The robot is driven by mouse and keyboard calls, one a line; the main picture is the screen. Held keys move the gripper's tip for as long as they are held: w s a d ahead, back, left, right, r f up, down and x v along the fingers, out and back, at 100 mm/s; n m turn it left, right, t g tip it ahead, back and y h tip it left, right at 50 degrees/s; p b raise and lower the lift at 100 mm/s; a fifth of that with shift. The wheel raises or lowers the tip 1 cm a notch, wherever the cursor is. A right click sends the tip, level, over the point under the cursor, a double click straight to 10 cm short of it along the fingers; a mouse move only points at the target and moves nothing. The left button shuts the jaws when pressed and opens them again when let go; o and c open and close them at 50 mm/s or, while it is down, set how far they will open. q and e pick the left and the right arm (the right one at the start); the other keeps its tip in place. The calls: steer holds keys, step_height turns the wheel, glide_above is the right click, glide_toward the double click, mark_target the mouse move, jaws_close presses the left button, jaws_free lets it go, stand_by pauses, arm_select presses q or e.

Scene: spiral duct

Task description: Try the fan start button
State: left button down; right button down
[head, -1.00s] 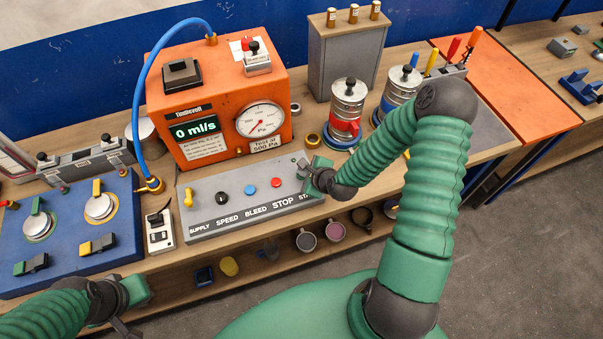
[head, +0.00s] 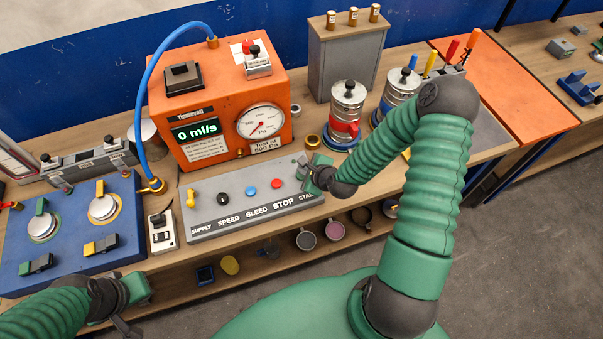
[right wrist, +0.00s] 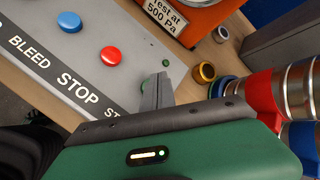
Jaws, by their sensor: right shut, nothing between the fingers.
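The grey control panel (head: 235,203) carries a yellow supply lever (head: 190,198), a black speed knob, a blue bleed button (head: 250,190), a red stop button (head: 276,183) and a START label at its right end. My right gripper (head: 302,163) is shut and empty over that end.
The orange tester (head: 226,85) behind the panel reads 0 ml/s and has a round gauge (head: 261,121). Metal cylinders (head: 346,105) stand close behind my right gripper. A white switch box (head: 161,232) and blue panel (head: 75,235) are at left.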

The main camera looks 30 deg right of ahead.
mark_target(303, 177)
step_height(303, 177, up, 5)
steer(key=p, duration=0.4)
steer(key=shift+f, duration=0.1)
stand_by(0.4)
